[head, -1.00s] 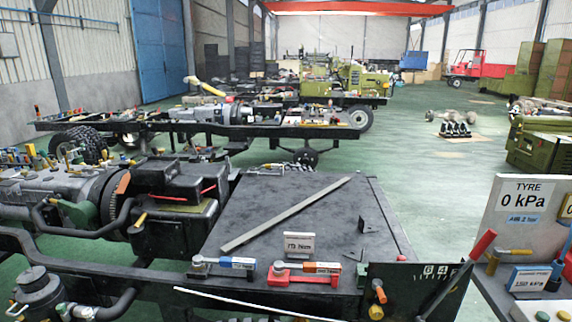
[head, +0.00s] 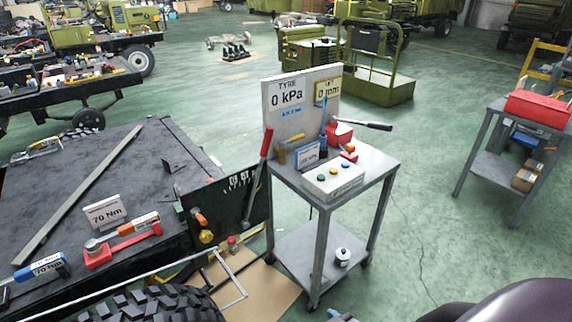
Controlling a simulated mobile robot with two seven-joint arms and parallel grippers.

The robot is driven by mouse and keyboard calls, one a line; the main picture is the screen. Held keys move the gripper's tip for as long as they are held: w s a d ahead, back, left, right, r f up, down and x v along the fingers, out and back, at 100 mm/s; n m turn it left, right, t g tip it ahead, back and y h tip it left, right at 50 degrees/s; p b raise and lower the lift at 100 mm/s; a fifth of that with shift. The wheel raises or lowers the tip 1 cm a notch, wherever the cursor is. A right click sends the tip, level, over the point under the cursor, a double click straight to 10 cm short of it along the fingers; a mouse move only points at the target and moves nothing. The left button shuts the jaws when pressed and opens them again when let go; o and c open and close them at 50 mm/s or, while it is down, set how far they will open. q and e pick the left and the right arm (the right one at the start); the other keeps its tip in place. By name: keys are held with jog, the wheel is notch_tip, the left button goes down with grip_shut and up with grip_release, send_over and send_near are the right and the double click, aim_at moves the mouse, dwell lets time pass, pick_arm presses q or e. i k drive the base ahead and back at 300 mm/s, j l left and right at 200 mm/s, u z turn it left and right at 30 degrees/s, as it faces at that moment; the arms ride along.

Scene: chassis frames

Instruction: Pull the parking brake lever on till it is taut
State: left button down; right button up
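A long thin pale rod or cable (head: 150,278) runs along the front of the chassis. Neither of my grippers is in view.
A grey cart (head: 375,165) with a gauge board (head: 285,105) stands just right of the lever. A large tyre (head: 155,306) is at the bottom. A second grey table (head: 485,155) with a red box (head: 538,108) is at right. Green floor (head: 430,215) lies clear between them.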

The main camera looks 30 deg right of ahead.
aim_at(245, 224)
jog(key=z, duration=0.8)
jog(key=k+l, duration=0.05)
jog(key=l, duration=0.05)
